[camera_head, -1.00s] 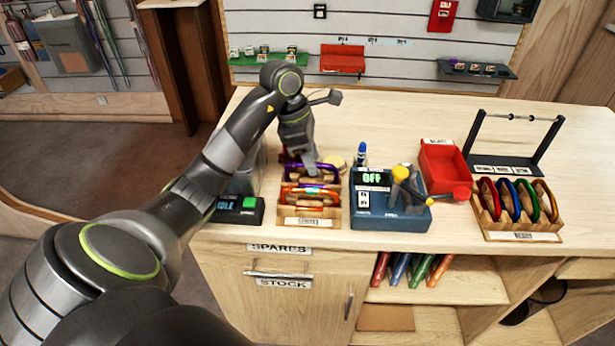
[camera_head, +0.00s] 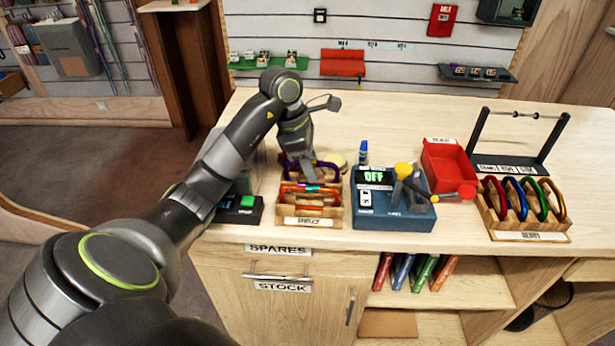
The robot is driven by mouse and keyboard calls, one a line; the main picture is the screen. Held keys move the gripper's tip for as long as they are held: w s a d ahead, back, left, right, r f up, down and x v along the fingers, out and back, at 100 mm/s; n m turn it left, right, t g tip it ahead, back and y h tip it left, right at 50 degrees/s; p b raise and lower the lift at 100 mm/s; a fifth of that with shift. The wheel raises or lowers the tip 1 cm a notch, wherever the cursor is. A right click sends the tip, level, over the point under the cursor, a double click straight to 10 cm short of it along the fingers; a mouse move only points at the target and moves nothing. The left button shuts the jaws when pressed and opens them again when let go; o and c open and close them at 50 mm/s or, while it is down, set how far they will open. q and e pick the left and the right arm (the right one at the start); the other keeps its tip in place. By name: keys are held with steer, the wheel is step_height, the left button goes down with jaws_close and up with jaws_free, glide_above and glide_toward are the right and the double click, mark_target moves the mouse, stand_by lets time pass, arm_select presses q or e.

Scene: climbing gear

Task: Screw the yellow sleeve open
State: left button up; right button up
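A wooden rack (camera_head: 334,213) on the counter holds a purple carabiner (camera_head: 328,166) at the back and an orange-red one (camera_head: 300,188) in front. I cannot clearly make out a yellow sleeve on either; the parts are small and partly hidden. My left gripper (camera_head: 307,179) reaches down over the rack at the purple carabiner and covers part of it. Its fingertips are too small and dark to show whether they are open or shut, or whether they touch it. My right gripper is not in view.
A red bin (camera_head: 449,168), a black stand (camera_head: 516,163) and a rack of coloured carabiners (camera_head: 530,224) are farther right. A dark box with a green button (camera_head: 247,202) is left.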

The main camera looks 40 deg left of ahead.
arm_select(q)
steer(key=shift+w+a+b, duration=0.3)
steer(key=shift+w, duration=0.15)
steer(key=shift+r, duration=0.25)
steer(key=shift+r+p, duration=0.3)
steer(key=shift+p, duration=0.25)
steer(key=shift+s+d+p, duration=0.3)
steer(key=shift+s+d, duration=0.15)
steer(key=shift+s, duration=0.2)
step_height(320, 180, up, 10)
steer(key=p, duration=1)
steer(key=shift+f, duration=0.1)
